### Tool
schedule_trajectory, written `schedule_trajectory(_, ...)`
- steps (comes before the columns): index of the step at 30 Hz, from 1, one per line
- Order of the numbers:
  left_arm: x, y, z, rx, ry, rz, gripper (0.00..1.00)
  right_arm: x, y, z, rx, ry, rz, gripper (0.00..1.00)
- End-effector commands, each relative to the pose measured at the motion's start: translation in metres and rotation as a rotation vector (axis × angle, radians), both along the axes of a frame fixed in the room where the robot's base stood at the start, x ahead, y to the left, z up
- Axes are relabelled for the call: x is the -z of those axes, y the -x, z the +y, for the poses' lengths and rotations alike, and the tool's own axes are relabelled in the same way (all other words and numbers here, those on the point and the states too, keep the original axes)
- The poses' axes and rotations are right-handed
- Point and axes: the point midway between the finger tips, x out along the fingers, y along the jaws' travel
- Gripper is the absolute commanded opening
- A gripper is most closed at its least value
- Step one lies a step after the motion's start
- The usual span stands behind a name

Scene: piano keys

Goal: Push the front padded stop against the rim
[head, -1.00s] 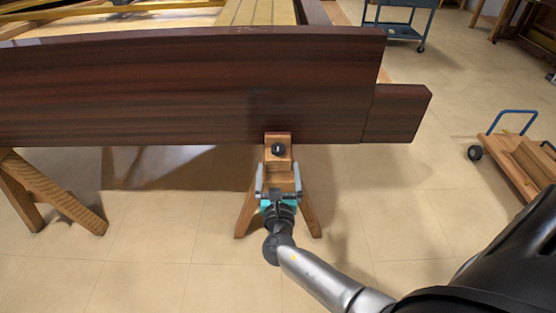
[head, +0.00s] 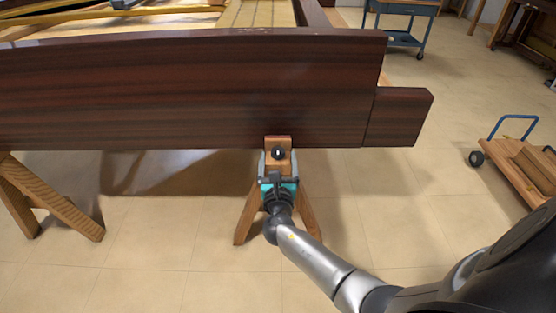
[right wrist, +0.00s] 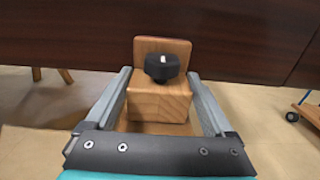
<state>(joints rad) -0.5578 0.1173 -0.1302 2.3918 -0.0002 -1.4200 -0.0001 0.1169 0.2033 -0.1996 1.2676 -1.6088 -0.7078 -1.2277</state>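The front padded stop (head: 277,144) is a light wooden block with an upright plate and a black knob, on top of a wooden trestle. It stands below the front edge of the dark wooden rim (head: 190,95). The right wrist view shows the stop's block (right wrist: 160,101) and the rim (right wrist: 230,40) behind its plate; I cannot tell whether plate and rim touch. My right gripper (head: 277,160) is open, its grey fingers on either side of the block with narrow gaps visible. Its fingers also show in the right wrist view (right wrist: 160,82). My left gripper is not in view.
The trestle legs (head: 247,215) spread below the stop. Another wooden trestle (head: 50,200) stands at the left. A wooden dolly with a blue handle (head: 520,160) is at the right, and a blue cart (head: 402,22) is at the back. The tiled floor is otherwise mostly clear.

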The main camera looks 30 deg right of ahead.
Motion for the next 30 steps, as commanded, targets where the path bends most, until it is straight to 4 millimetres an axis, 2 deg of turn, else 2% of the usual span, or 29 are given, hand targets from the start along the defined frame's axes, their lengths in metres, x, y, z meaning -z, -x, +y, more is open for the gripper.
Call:
schedule_trajectory(2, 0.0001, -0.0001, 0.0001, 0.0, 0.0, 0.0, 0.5, 0.0001, 0.0002, -0.0001, 0.0, 0.0, 0.0, 0.73)
schedule_trajectory(21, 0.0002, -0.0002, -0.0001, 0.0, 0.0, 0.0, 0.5, 0.0002, 0.0004, -0.0001, 0.001, 0.0, 0.0, 0.01)
schedule_trajectory(30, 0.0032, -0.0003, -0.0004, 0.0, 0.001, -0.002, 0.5, 0.0004, -0.0059, -0.0038, 0.001, 0.001, -0.002, 0.0)
